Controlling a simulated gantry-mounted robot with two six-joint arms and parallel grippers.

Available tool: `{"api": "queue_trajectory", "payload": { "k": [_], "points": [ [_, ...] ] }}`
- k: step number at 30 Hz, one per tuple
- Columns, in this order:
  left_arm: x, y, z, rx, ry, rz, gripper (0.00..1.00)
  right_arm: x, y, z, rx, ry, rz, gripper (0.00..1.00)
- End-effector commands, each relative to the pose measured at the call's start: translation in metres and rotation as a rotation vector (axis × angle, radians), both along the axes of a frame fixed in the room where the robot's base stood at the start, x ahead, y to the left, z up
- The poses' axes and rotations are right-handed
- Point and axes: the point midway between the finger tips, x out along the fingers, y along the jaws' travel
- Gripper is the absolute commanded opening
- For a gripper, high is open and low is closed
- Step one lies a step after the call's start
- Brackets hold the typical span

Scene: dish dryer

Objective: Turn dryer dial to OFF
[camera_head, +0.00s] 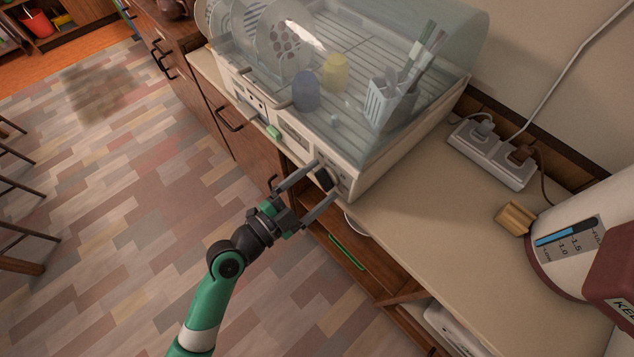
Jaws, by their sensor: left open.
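The dish dryer (385,165) stands on the counter, its front panel facing down-left and a clear lid over plates, cups and a cutlery holder. Its dark dial (324,179) is at the right end of the front panel. My left gripper (322,181) is open, with one finger on each side of the dial. I cannot tell whether the fingers touch it. The dial's markings are too small to read, so its setting cannot be told. My right gripper is not in view.
A power strip (492,152) with plugs and a large kettle (566,240) stand on the counter to the right. Wooden cabinets and drawers with handles (229,121) run below the counter edge.

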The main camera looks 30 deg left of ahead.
Motion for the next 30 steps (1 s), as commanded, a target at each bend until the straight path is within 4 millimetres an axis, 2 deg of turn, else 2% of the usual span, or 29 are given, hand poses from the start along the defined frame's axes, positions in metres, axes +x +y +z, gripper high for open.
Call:
{"api": "queue_trajectory", "payload": {
  "k": [2, 16, 30],
  "points": [
    [-0.0002, 0.0001, 0.0, 0.0, 0.0, 0.0, 0.91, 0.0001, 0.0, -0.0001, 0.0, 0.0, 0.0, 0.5],
    [-0.0005, 0.0002, 0.0, 0.0, 0.0, 0.0, 0.07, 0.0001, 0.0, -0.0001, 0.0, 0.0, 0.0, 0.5],
    [-0.0006, 0.0002, 0.0, -0.099, 0.038, 0.0, 0.07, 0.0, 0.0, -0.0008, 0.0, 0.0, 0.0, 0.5]
  ]
}}
